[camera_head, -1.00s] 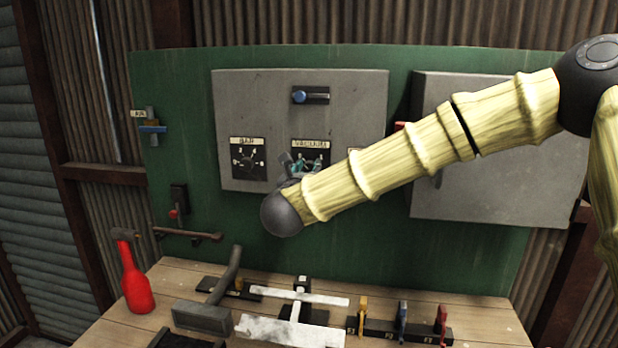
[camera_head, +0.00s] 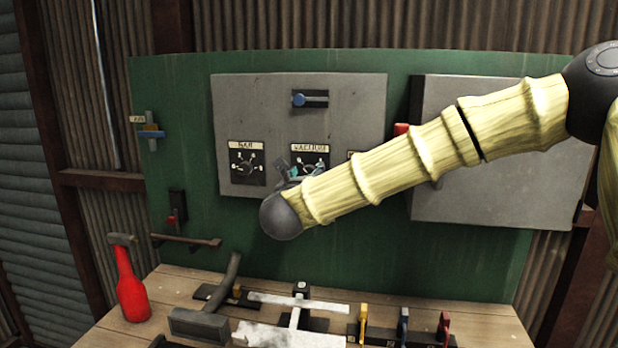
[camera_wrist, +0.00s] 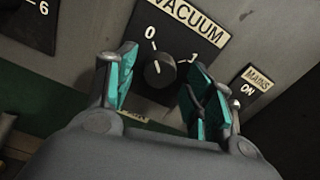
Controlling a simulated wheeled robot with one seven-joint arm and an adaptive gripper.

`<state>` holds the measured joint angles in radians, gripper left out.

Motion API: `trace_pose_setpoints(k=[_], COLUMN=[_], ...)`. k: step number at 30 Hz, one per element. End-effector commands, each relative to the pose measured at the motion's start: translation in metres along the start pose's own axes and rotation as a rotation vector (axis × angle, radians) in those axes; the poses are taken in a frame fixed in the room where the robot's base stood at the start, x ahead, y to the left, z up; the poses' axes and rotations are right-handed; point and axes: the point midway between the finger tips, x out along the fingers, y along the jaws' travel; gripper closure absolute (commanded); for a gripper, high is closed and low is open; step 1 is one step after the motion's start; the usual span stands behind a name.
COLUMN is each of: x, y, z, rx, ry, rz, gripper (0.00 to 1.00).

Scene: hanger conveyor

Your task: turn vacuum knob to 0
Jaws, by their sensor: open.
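The vacuum knob (camera_wrist: 159,73) is a dark round knob on a black plate labelled VACUUM (camera_wrist: 187,20), with a 0 at its upper left and a 1 at its right. Its plate (camera_head: 310,158) also shows in the head view on the grey panel, with the knob mostly hidden behind my gripper. My gripper (camera_wrist: 163,90) is open, with one teal-padded finger on each side of the knob in the wrist view. I cannot tell whether the fingers touch it. In the head view my gripper (camera_head: 295,170) is at the lower left of the vacuum plate.
Another dial plate (camera_head: 247,163) is left of the vacuum one. A MAINS ON label (camera_wrist: 254,83) is to the right. A blue-knobbed switch (camera_head: 310,98) is above. The workbench below holds a red bottle-shaped object (camera_head: 132,287), a hammer (camera_head: 205,318) and several coloured clips.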

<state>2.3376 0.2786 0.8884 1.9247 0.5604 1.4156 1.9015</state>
Motion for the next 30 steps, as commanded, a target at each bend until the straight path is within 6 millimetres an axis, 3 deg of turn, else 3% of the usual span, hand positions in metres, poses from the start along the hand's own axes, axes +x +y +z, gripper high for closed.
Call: trace_pose_setpoints(k=[8,21,30], x=[-0.009,-0.084,-0.116], y=[0.0,0.001,0.0], z=[0.001,0.001,0.0], rx=[0.001,0.001,0.001], ry=[-0.001,-0.001,0.0], rz=[0.001,0.003,0.001], gripper=[0.47,0.47,0.47])
